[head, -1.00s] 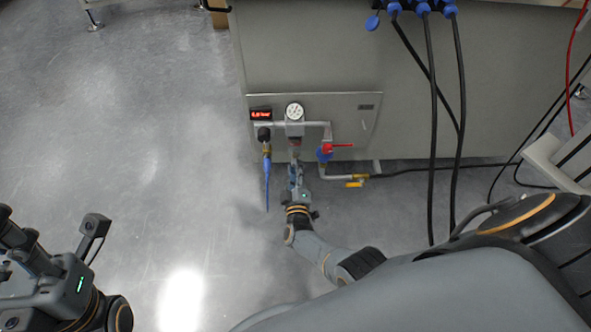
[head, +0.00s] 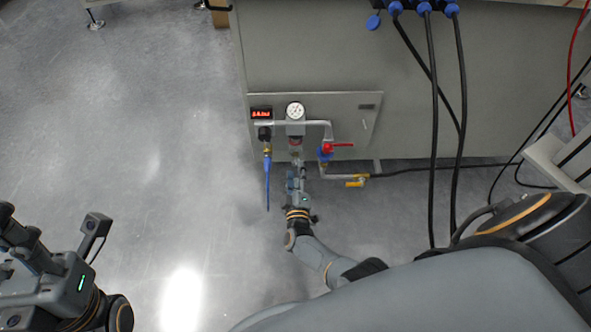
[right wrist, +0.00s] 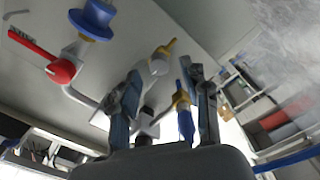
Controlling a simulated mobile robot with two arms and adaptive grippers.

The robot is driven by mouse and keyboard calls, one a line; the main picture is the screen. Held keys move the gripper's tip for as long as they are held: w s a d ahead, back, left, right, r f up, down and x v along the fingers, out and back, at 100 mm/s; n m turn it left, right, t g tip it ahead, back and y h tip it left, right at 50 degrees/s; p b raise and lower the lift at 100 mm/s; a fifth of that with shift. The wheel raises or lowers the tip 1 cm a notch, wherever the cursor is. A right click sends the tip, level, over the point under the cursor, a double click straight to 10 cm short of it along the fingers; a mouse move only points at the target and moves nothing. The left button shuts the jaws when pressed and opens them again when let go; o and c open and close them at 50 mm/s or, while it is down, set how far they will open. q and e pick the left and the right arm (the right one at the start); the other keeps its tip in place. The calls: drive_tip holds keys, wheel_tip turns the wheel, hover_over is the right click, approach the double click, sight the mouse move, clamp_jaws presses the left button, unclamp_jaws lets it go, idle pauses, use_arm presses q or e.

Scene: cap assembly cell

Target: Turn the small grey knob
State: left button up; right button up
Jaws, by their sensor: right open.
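The small grey knob seems to be the grey part under the round gauge, at the regulator (head: 296,143) on the wall panel; its outline is too small to make out clearly. My right gripper (head: 297,171) is just below it in the head view, pointing up at the panel and apart from it. In the right wrist view the two fingers (right wrist: 164,98) are spread, with a grey fitting (right wrist: 147,124) showing between them in the background. My left gripper (head: 22,240) is at the lower left, far from the panel and partly cut off.
A red-handled valve (head: 326,149) and a yellow-handled valve (head: 356,182) sit right of the regulator. A blue hose (head: 267,180) hangs on its left. A red-digit display (head: 262,113) and a gauge (head: 295,111) are above. Black cables (head: 430,120) hang at right. Floor at left is clear.

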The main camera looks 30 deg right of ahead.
drive_tip(key=v, duration=0.6)
idle(0.5)
